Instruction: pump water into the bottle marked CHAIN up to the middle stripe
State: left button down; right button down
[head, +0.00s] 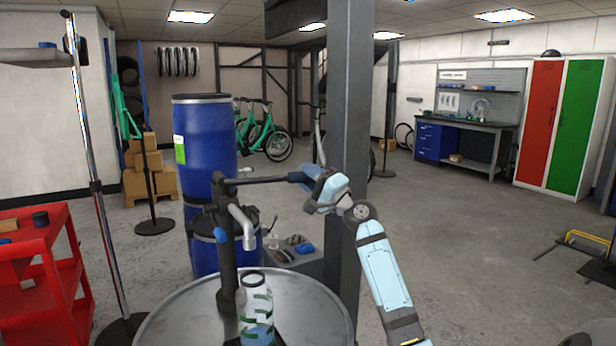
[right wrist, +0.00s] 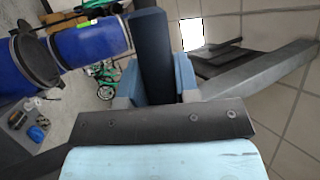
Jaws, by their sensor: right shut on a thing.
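The hand pump (head: 229,260) stands on a grey drum, its spout (head: 246,232) pointing down over a clear bottle (head: 257,300). The bottle stands upright on the drum lid, with dark green stripes around it and blue low down. I cannot tell whether that blue is water or a label, and no lettering is readable. My right gripper (head: 316,183) is shut on the blue grip of the pump lever (head: 265,180), which sticks out about level to the right. In the right wrist view the dark blue grip (right wrist: 150,50) sits between my fingers (right wrist: 155,82). My left gripper is out of view.
A steel post (head: 350,110) rises close behind my right gripper. The drum lid (head: 300,300) fills the front middle. Blue barrels (head: 204,145) stand behind the pump, and a red cart (head: 40,265) is at left. Open floor lies to the right.

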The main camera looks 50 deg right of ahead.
jog(key=c, duration=0.8)
grip_release()
jog(key=shift+f, duration=0.2)
jog(key=shift+c, duration=0.2)
jog(key=b+v, duration=0.1)
jog(key=v, duration=1.3)
jog(key=shift+w, duration=0.1)
